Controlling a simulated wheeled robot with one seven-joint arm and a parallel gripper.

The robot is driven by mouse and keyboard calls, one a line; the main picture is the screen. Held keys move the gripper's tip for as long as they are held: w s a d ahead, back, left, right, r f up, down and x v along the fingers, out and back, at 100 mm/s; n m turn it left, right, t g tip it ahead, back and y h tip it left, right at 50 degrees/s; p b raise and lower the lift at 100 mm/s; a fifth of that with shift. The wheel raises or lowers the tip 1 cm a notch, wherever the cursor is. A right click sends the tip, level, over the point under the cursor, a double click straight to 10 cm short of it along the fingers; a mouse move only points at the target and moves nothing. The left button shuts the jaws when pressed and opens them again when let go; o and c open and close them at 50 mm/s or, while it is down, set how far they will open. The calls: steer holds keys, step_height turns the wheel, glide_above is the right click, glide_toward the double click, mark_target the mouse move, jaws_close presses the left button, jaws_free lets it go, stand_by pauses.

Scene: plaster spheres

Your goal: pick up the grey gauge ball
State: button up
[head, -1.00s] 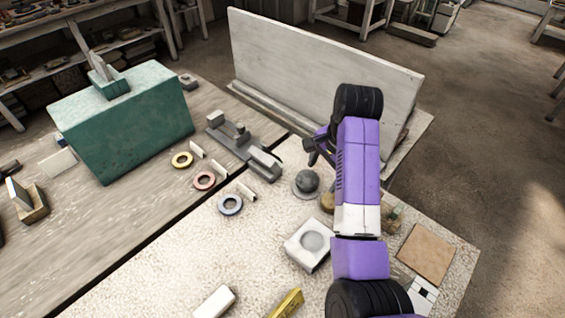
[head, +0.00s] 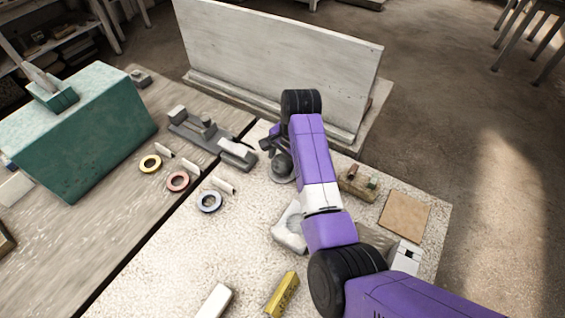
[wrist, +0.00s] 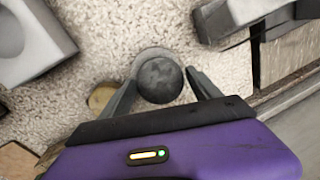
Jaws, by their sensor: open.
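The grey gauge ball (head: 283,164) sits on a round grey base on the speckled table top, partly hidden by my arm in the head view. In the wrist view the ball (wrist: 160,80) is dark grey and lies between the two finger tips, with its base showing behind its upper edge. My gripper (wrist: 157,83) is open, one finger on each side of the ball. The left finger looks very close to the ball and a narrow gap shows at the right finger. I cannot tell whether either touches. In the head view my gripper (head: 268,148) is at the ball's upper left.
A white block with a round hollow (head: 290,228) stands close in front of the ball. A grey metal fixture (head: 212,138) lies to its upper left. A tall white board (head: 280,65) stands behind.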

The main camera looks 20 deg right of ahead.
jaws_close()
stand_by(0.3)
steer(key=shift+r, duration=0.1)
